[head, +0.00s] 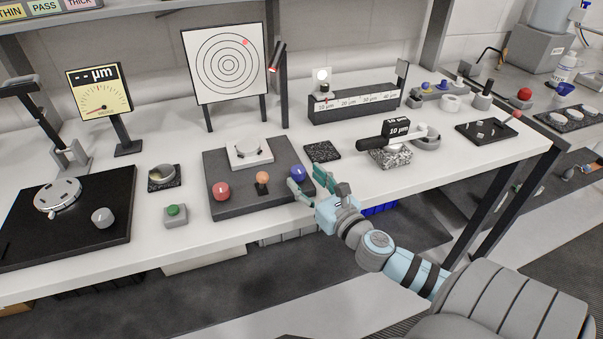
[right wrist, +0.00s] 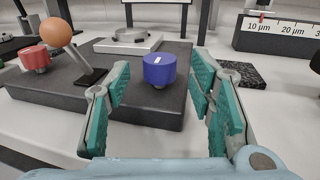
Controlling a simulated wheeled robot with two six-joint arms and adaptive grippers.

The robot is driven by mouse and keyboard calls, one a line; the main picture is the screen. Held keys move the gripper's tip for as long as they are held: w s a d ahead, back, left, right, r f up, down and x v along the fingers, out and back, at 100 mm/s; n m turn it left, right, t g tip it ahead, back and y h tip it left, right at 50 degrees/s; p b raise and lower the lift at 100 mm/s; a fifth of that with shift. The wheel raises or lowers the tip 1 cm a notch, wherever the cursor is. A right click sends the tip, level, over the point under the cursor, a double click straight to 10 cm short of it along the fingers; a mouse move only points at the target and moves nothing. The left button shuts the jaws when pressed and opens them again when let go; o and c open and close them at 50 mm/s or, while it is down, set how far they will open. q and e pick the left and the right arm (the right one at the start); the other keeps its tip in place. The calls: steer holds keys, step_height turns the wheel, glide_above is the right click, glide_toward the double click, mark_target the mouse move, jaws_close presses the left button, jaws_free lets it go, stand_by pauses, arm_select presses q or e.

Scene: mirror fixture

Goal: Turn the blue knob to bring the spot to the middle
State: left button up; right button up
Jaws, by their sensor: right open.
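The blue knob (head: 298,173) stands on the right part of a dark grey plate (head: 240,204). In the right wrist view the blue knob (right wrist: 159,71) has a white mark on top and appears between the open fingers, a little beyond their tips. My right gripper (head: 309,182) is open and empty, close to the knob; I see no contact. The white target board (head: 203,78) has black rings. The red spot (head: 246,42) lies on it up and right of the centre, near the outer ring. My left gripper is not in view.
A red knob (head: 221,190) and an orange ball-topped lever (head: 262,178) stand left of the blue knob. A white mirror mount (head: 249,153) sits behind them. A small black speckled pad (head: 322,151) lies to the right. A green button (head: 175,212) is left of the plate.

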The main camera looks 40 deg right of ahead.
mark_target(298, 173)
steer(key=shift+w+r+p, duration=0.15)
steer(key=shift+w+p, duration=0.15)
steer(key=shift+w, duration=0.85)
steer(key=shift+w+d, duration=0.2)
steer(key=shift+w, duration=0.1)
steer(key=c, duration=1.2)
steer(key=shift+o, duration=0.2)
steer(key=shift+h, duration=0.4)
